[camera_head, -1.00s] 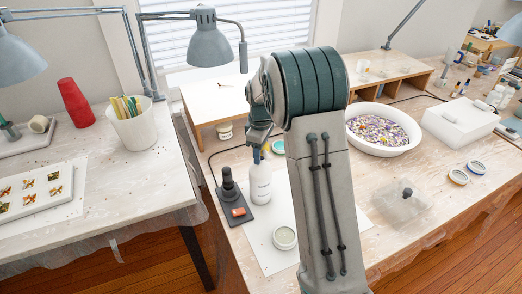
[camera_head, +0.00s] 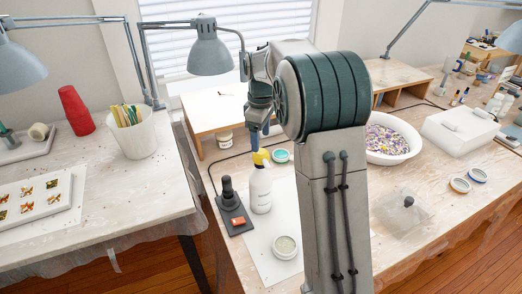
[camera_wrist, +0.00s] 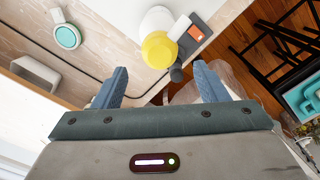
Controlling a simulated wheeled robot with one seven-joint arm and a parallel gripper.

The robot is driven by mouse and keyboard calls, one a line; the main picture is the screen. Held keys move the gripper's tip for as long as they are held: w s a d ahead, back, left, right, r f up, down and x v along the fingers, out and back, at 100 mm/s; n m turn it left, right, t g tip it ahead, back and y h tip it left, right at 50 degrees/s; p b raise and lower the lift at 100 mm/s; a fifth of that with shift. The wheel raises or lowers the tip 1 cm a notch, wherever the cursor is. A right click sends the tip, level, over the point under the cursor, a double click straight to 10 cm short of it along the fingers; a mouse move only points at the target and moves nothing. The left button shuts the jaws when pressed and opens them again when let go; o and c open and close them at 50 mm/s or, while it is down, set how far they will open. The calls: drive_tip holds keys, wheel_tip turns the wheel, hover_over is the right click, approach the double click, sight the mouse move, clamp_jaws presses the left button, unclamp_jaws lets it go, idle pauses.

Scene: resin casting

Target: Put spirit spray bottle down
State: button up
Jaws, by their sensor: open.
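The spirit spray bottle (camera_head: 261,190) has a white body and a yellow top. It stands upright on the bench at the edge of a white sheet (camera_head: 262,248), beside a dark device. My gripper (camera_head: 256,146) is just above and behind the yellow top in the head view, partly hidden by my arm. In the wrist view my gripper (camera_wrist: 160,70) is open with its two blue fingers apart and nothing held. The yellow top of the bottle (camera_wrist: 159,49) lies just beyond the fingertips there.
A dark device with an orange switch (camera_head: 238,222) stands close left of the bottle. A round jar (camera_head: 285,247) sits on the sheet in front, and a teal-rimmed lid (camera_head: 280,156) lies behind. A white bowl of coloured bits (camera_head: 392,139) is to the right.

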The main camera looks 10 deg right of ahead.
wheel_tip(320, 180, up, 2)
drive_tip(key=shift+r, duration=0.1)
drive_tip(key=shift+s+r, duration=0.15)
drive_tip(key=shift+r, duration=0.15)
drive_tip(key=s+r+m+t, duration=0.1)
drive_tip(key=s+r+m, duration=0.15)
drive_tip(key=s, duration=0.45)
drive_tip(key=s+r+m+t, duration=0.1)
drive_tip(key=s+m, duration=0.2)
drive_tip(key=s, duration=0.5)
drive_tip(key=s+f+m, duration=0.2)
drive_tip(key=s, duration=0.5)
drive_tip(key=s+f+m+t, duration=0.1)
drive_tip(key=s+f+m, duration=0.1)
drive_tip(key=s, duration=0.6)
drive_tip(key=shift+f+m, duration=0.4)
drive_tip(key=shift+m, duration=0.45)
